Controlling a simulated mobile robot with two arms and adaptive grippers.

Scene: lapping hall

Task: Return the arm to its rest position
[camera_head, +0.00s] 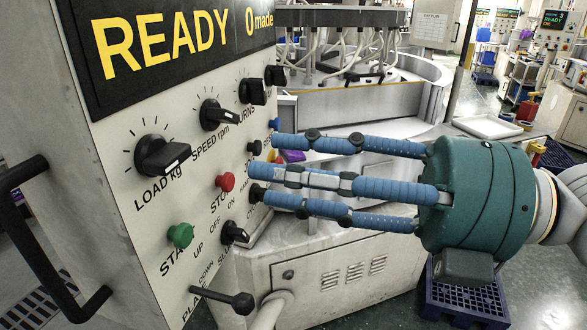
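My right gripper (262,168) comes in from the right. Its teal palm and three blue fingers are stretched toward the right edge of a grey control panel (120,205). The fingers are straight and spread apart, with nothing held between them. Their tips overlap small controls at the panel's edge; I cannot tell whether they touch. A blue button (274,124) shows just above the top fingertip, and a black knob (254,147) lies between the upper fingertips. My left gripper is not in view.
The panel has a READY display (165,38), black dials, a red button (225,182), a green button (181,235), a protruding lever (228,301) and a black handle (40,250). Behind my fingers is a grey machine body (330,278). A blue pallet (462,298) lies below my palm.

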